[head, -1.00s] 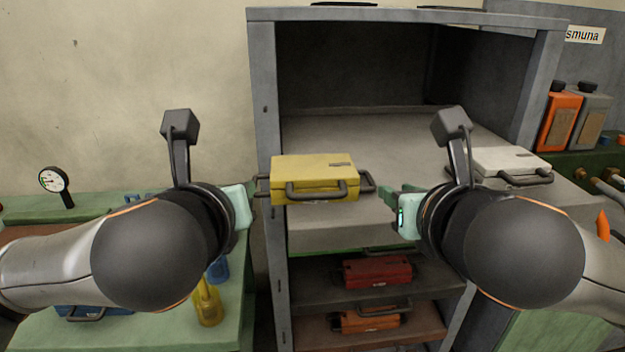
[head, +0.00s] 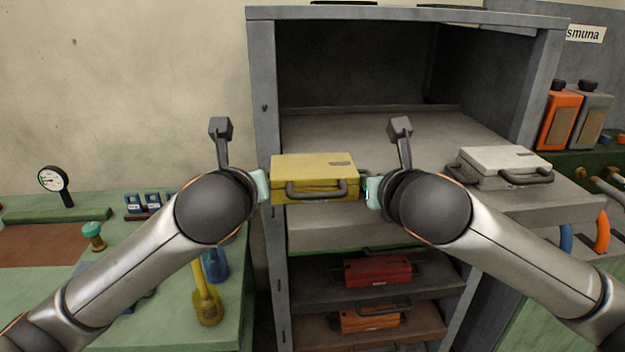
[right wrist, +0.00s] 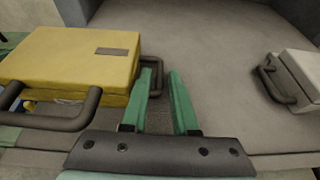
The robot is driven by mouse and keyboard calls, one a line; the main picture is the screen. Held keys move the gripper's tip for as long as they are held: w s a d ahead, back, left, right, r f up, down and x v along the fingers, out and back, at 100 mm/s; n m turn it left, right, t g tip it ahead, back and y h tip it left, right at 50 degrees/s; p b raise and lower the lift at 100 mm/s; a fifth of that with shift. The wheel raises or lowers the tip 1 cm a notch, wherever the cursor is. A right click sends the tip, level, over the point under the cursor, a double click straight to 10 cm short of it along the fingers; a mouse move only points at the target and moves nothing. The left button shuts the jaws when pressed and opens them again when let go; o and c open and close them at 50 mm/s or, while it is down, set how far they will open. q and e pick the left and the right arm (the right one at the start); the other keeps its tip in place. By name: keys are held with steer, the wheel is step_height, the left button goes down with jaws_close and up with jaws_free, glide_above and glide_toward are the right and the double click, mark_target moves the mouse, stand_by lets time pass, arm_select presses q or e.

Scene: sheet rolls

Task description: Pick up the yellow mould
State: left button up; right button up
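The yellow mould (head: 312,170) is a flat case on the front of the rack's wide shelf, with dark handles on its sides and front. My right gripper (head: 374,191) is at its right side handle. In the right wrist view my right gripper (right wrist: 163,85) has its fingers apart, with the handle bar between the tips, nearer the left finger. The yellow mould (right wrist: 75,58) lies left of the fingers there. My left gripper (head: 262,187) is at the mould's left side; its fingers show edge-on, and the left handle is hidden behind them.
A white mould (head: 503,160) sits right on the same shelf (head: 380,135). Red (head: 378,271) and orange (head: 369,319) moulds lie on lower shelves. The rack's left post (head: 262,110) stands close to my left gripper. A green table (head: 110,300) with a yellow bottle (head: 206,303) is left.

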arm_select(q)
steer(key=shift+w+f, duration=0.1)
steer(key=shift+w, duration=0.15)
arm_select(e)
steer(key=shift+w+f, duration=0.1)
steer(key=shift+w, duration=0.15)
arm_select(q)
steer(key=shift+c, duration=0.3)
arm_select(e)
steer(key=shift+c, duration=0.3)
arm_select(q)
jaws_close()
arm_select(e)
jaws_close()
arm_select(q)
steer(key=shift+r, duration=0.3)
arm_select(e)
steer(key=shift+r, duration=0.25)
